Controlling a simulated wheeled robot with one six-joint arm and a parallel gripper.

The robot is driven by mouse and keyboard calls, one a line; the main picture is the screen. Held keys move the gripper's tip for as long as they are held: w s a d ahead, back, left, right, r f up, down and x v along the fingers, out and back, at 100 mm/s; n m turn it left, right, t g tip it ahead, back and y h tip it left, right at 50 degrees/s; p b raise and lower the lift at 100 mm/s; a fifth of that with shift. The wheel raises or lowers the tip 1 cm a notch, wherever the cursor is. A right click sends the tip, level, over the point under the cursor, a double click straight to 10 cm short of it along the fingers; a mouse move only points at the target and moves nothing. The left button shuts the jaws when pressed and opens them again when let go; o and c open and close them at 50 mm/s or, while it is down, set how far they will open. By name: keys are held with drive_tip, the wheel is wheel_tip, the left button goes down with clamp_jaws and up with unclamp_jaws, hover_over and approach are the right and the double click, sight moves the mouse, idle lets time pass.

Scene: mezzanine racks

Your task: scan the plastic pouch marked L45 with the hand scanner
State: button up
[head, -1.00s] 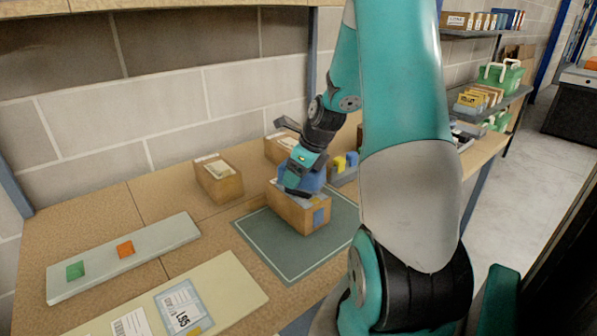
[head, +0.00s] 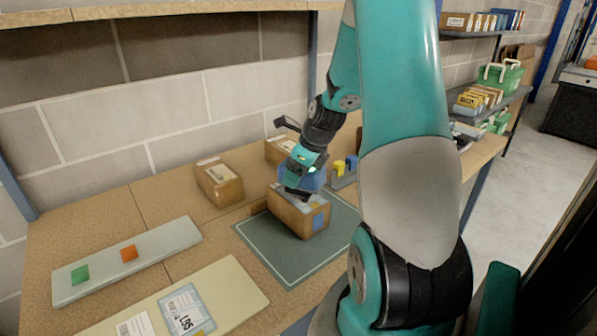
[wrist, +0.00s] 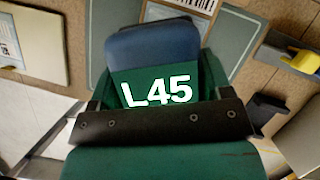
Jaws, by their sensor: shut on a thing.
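My gripper (head: 298,190) is shut on a blue pouch (head: 317,181), low over the green mat and close to the top of a cardboard box. In the wrist view the blue pouch (wrist: 152,45) fills the middle. Its green panel reads L45 in white. A dark bar of my gripper crosses just below the text, and the fingertips' contact is hidden. A yellow item (head: 351,161) also shows behind my gripper in the head view, in a grey holder.
The cardboard box (head: 297,220) stands on the mat (head: 283,262). Another box (head: 219,185) stands behind it to the left. Shelves stand at right.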

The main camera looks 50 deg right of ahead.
wheel_tip(320, 180, up, 5)
drive_tip(key=p, duration=0.4)
drive_tip(key=shift+f, duration=0.15)
drive_tip(key=shift+s, duration=0.1)
idle(0.3)
